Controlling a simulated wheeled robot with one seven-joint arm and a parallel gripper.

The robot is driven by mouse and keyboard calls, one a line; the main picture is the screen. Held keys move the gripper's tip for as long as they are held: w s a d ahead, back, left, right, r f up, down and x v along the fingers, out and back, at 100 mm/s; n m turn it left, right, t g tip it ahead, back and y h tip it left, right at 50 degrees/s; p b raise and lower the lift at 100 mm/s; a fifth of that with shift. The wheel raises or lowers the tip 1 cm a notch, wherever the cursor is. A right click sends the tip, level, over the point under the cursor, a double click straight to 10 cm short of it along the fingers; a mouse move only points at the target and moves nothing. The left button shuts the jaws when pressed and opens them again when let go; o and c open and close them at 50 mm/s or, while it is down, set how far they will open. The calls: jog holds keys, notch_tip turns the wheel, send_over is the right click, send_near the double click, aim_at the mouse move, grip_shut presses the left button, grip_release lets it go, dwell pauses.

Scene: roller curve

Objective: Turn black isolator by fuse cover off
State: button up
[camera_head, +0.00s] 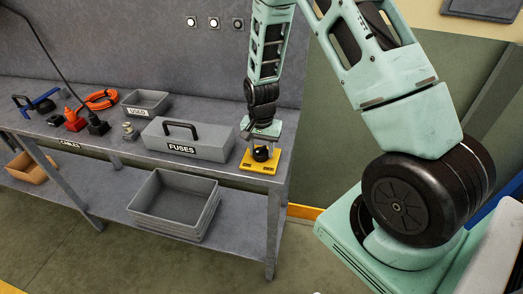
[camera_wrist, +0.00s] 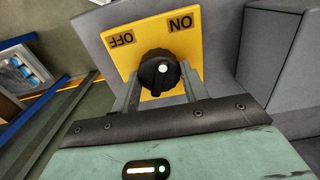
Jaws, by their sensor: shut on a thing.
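The black isolator knob (camera_head: 261,154) sits on a yellow plate (camera_head: 246,165) at the right end of the bench, beside the grey fuse cover (camera_head: 215,143) marked FUSES. In the wrist view the knob (camera_wrist: 154,66) has a white dot on its face, and the yellow plate (camera_wrist: 118,56) carries the words OFF and ON, seen upside down. Which word the knob points to, I cannot tell. My gripper (camera_head: 261,146) is over the plate, shut on the knob with one finger on each side. Its fingers also show in the wrist view (camera_wrist: 160,78).
The fuse cover with its black handle stands just left of the plate. Farther left on the bench are a grey USED bin (camera_head: 146,104), an orange cable coil (camera_head: 97,101) and a blue tool (camera_head: 40,103). Stacked grey trays (camera_head: 172,222) stand on the lower shelf.

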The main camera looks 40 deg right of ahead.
aim_at(260, 148)
jog(key=n, duration=0.3)
jog(key=shift+w+n+b, duration=0.1)
jog(key=shift+n+b, duration=0.3)
jog(key=n, duration=0.3)
jog(key=shift+a+n, duration=0.1)
jog(key=shift+n, duration=0.2)
jog(key=n, duration=0.3)
jog(key=shift+n+b, duration=0.3)
jog(key=shift+a+n, duration=0.1)
jog(key=shift+n, duration=1.7)
jog(key=o, duration=1)
notch_tip(260, 148, up, 18)
jog(key=b, duration=0.2)
jog(key=shift+f, duration=0.25)
